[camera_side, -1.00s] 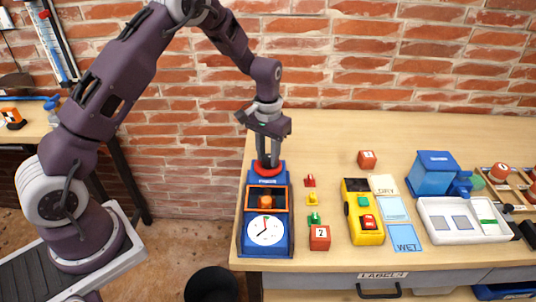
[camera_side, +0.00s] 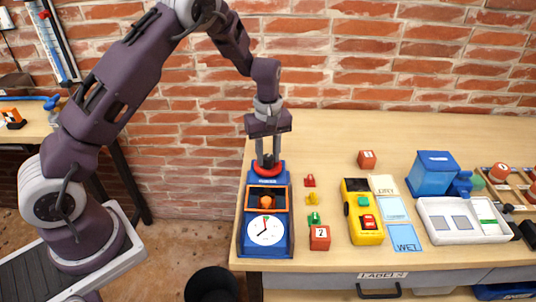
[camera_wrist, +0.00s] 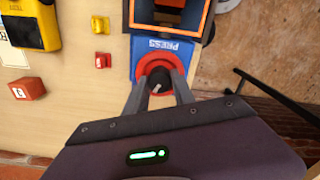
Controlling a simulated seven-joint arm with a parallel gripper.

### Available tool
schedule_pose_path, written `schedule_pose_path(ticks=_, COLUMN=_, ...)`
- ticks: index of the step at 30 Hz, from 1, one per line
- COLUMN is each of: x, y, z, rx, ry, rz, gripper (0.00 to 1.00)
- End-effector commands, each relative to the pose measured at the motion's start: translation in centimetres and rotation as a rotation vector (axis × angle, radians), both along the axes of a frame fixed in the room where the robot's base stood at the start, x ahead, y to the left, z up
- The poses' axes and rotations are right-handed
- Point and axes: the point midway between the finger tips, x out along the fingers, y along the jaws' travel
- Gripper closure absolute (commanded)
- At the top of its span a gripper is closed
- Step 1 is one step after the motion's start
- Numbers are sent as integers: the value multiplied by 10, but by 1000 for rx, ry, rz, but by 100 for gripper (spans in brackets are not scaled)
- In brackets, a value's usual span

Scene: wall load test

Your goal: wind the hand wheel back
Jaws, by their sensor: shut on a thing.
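The blue press (camera_side: 248,209) stands at the left end of the bench, with a white dial (camera_side: 265,230) at its front and an orange-framed opening (camera_side: 266,200) behind it. The red hand wheel (camera_side: 258,172) lies flat at its back end. In the wrist view the wheel (camera_wrist: 149,63) surrounds a dark knob (camera_wrist: 158,80). My gripper (camera_side: 267,163) points straight down over the wheel. In the wrist view my gripper's fingers (camera_wrist: 159,86) sit on both sides of the knob, shut on it. The fingers hide part of the wheel.
Small red, yellow and green pieces (camera_side: 312,199) and red blocks (camera_side: 319,238) lie right of the press. A yellow device (camera_side: 363,233), a blue box (camera_side: 433,175) and a white tray (camera_side: 461,237) are farther right.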

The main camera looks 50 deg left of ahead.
Motion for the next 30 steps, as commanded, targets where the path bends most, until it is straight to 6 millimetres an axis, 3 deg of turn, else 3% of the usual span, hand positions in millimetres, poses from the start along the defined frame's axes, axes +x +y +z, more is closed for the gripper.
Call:
schedule_pose_path(ticks=15, x=1, y=0, z=1, rx=-1, ry=-4, rz=351, gripper=100)
schedule_pose_path(ticks=30, x=1, y=0, z=1, rx=-1, ry=-4, rz=438, gripper=100)
